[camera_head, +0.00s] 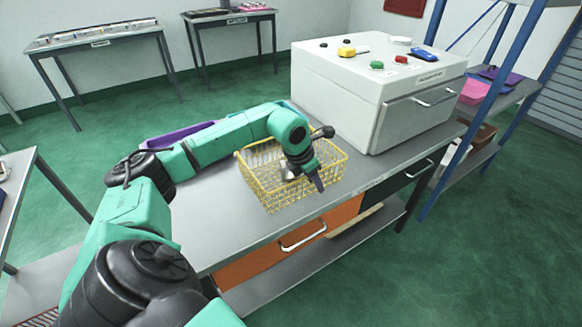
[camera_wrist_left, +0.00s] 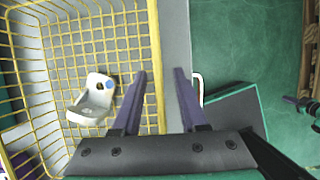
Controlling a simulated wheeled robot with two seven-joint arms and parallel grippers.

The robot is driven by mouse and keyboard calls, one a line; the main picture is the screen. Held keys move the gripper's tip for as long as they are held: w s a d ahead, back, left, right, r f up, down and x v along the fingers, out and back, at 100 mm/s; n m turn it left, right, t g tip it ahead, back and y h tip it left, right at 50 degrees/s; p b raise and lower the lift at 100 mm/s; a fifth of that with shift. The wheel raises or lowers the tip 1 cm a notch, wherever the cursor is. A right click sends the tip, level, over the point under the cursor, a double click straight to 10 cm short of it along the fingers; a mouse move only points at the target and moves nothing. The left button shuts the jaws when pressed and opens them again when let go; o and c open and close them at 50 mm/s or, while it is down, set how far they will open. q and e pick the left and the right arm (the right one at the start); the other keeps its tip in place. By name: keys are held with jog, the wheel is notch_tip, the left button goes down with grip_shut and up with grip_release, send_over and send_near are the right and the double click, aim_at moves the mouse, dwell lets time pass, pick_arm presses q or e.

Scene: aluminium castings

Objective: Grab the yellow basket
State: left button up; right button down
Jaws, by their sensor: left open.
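The yellow wire basket (camera_head: 264,194) stands on the grey workbench in front of the white machine. In the left wrist view the basket (camera_wrist_left: 32,95) fills the left side. A pale casting (camera_wrist_left: 92,98) with a blue dot lies inside it. My left gripper (camera_head: 316,178) is over the basket's near right side, pointing down. In the left wrist view my left gripper (camera_wrist_left: 160,78) is open, with the basket's rim and side wall running between its two fingers. I cannot tell how deep the fingers reach. My right gripper does not show clearly in either view.
The white machine (camera_head: 365,85) with coloured buttons stands right behind the basket. A purple bin (camera_head: 178,142) is on the bench's far left, partly behind my arm. The workbench (camera_head: 215,225) is bare left of the basket. A blue-framed shelf (camera_head: 470,130) stands at right.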

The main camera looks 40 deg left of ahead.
pick_arm(q)
grip_shut()
jog(key=shift+r, duration=0.15)
dwell(1.2)
